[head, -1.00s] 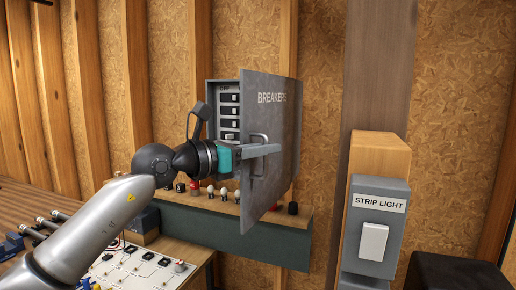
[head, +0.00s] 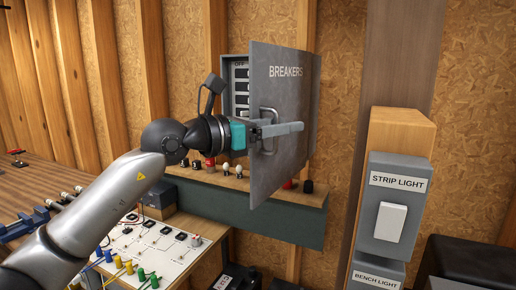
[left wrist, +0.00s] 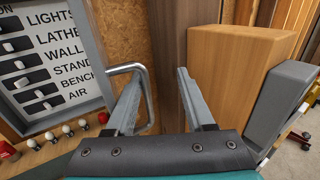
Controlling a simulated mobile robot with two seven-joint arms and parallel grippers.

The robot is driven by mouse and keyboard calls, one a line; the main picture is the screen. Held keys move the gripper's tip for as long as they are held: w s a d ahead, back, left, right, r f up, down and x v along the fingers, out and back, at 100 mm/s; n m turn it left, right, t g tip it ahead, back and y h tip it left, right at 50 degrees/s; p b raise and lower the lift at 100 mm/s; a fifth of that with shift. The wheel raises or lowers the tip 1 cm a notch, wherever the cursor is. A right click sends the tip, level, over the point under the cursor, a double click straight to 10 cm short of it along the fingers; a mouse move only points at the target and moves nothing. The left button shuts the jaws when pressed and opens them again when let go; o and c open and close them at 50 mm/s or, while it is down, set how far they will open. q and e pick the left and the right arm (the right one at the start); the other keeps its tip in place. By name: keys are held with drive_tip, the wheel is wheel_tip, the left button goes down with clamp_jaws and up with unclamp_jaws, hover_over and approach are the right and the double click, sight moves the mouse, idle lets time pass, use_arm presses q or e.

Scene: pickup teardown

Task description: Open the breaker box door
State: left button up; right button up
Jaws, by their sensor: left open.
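The grey breaker box door (head: 285,95), marked BREAKERS, stands partly open, its free left edge swung out from the wall. Behind it a strip of the breaker panel (head: 240,78) with switches shows. The door has a metal D-shaped handle (head: 264,113). My left gripper (head: 288,129) is open at the handle, its fingers crossing it in front of the door. In the left wrist view the handle (left wrist: 149,88) is beside and partly behind the left finger of the gripper (left wrist: 155,92). Contact cannot be told. The switch panel (left wrist: 45,60) shows at left. My right gripper is not in view.
A STRIP LIGHT switch box (head: 390,215) on a wooden post (head: 405,125) stands right of the door. A shelf (head: 225,182) with small bulbs and knobs runs below the box. A bench with a white circuit board (head: 150,255) lies at lower left.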

use_arm(q)
drive_tip(key=shift+s+d+f+g, duration=0.3)
drive_tip(key=shift+s+d+f, duration=0.3)
drive_tip(key=shift+s+f, duration=0.1)
drive_tip(key=o, duration=0.4)
drive_tip(key=shift+s+f+b, duration=0.1)
drive_tip(key=shift+s+b, duration=0.25)
drive_tip(key=shift+o, duration=0.5)
drive_tip(key=shift+s+a+f, duration=0.1)
drive_tip(key=shift+s+a, duration=0.1)
drive_tip(key=shift+s, duration=0.15)
drive_tip(key=shift+s+a+b, duration=0.25)
drive_tip(key=shift+s+b, duration=0.1)
drive_tip(key=shift+s, duration=0.15)
drive_tip(key=shift+s+a+b, duration=0.25)
drive_tip(key=shift+s+b, duration=0.05)
drive_tip(key=shift+s, duration=0.2)
drive_tip(key=shift+s+a+r, duration=0.2)
drive_tip(key=shift+s, duration=0.25)
drive_tip(key=c, duration=0.5)
drive_tip(key=s, duration=0.2)
drive_tip(key=a+r, duration=0.1)
drive_tip(key=shift+s, duration=0.4)
drive_tip(key=s+a+b, duration=0.2)
drive_tip(key=s+b, duration=0.2)
drive_tip(key=s, duration=0.3)
drive_tip(key=shift+a, duration=0.2)
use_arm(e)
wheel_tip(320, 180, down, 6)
